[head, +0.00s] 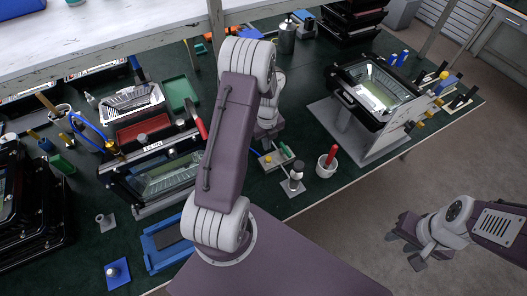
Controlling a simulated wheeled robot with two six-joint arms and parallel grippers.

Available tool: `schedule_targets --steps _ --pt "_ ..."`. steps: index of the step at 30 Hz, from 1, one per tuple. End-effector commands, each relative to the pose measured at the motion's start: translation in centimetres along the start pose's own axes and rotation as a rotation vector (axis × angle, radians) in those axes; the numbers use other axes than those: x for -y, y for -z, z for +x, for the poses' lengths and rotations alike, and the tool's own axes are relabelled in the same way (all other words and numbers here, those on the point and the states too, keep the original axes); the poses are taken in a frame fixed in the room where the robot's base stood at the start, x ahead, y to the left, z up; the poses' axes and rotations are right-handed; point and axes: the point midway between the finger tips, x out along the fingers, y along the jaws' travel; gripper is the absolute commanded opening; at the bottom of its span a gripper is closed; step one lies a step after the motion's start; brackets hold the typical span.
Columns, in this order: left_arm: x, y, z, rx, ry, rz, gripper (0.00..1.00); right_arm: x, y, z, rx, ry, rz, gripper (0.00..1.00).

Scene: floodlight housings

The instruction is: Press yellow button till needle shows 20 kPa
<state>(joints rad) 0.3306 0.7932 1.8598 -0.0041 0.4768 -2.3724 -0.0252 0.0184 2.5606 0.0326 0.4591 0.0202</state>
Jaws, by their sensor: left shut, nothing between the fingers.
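A small grey box (274,162) on the dark green bench carries small yellow and green parts. One of these, a yellow spot (267,158), looks like the yellow button. My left gripper (265,146) is shut and empty, pointing down just behind and above the box. Its fingertips are partly hidden by my own arm, and I cannot tell whether they touch the button. A small white and black piece (296,172) stands right of the box. No needle or scale can be read. My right gripper (408,243) is open and empty over the floor, right of the bench.
A white cup with a red handle (327,165) stands right of the box. A blue tray (165,248) is near the front edge.

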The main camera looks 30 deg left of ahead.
Motion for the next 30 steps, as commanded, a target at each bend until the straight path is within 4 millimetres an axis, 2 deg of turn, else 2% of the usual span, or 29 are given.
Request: schedule_targets --steps 3,9,30 --pt "0.1 -0.1 -2.4 0.004 0.004 0.001 0.00 0.0 0.0 0.4 0.000 0.000 0.000 0.36" --pt "0.1 -0.2 -4.7 0.003 0.003 0.001 0.00 0.0 0.0 0.5 0.000 0.000 0.000 0.36" --pt "0.1 -0.2 -5.0 0.003 0.003 0.001 0.00 0.0 0.0 0.4 0.000 0.000 0.000 0.36"
